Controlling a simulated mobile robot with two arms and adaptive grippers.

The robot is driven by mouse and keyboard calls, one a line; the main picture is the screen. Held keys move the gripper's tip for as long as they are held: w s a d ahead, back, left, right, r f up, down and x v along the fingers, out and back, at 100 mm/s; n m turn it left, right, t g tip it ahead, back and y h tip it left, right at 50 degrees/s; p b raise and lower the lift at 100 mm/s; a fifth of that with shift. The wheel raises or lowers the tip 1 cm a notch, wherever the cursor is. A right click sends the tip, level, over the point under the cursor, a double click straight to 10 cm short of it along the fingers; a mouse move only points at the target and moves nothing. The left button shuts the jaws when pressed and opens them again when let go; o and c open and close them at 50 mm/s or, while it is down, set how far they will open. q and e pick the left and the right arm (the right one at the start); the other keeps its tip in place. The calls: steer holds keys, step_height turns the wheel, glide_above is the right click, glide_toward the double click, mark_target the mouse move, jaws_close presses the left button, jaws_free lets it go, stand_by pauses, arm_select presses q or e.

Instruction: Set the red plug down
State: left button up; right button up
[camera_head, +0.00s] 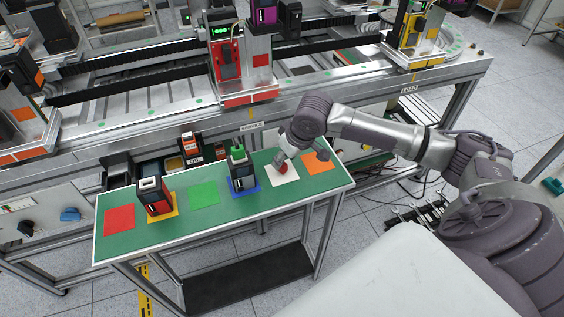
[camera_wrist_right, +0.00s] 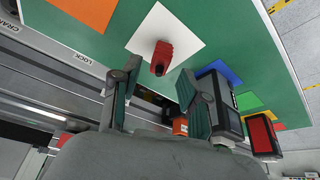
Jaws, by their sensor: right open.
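The red plug (camera_head: 283,168) rests on the white square (camera_head: 290,178) on the green table top. In the right wrist view the red plug (camera_wrist_right: 161,56) stands on the white square (camera_wrist_right: 185,30), just beyond the fingertips. My right gripper (camera_wrist_right: 158,78) is open, with a clear gap between its two fingers and nothing held. In the head view my right gripper (camera_head: 280,156) is right at the plug and partly covers it. My left gripper is in neither view.
A black device with a green top (camera_head: 239,172) stands on the blue square, left of the plug. A red-and-black device (camera_head: 154,199) stands on the yellow square. The red (camera_head: 119,220), green (camera_head: 204,194) and orange (camera_head: 317,162) squares look bare. A metal conveyor line runs behind the table.

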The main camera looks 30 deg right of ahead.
steer(key=v, duration=0.8)
steer(key=shift+r, duration=0.2)
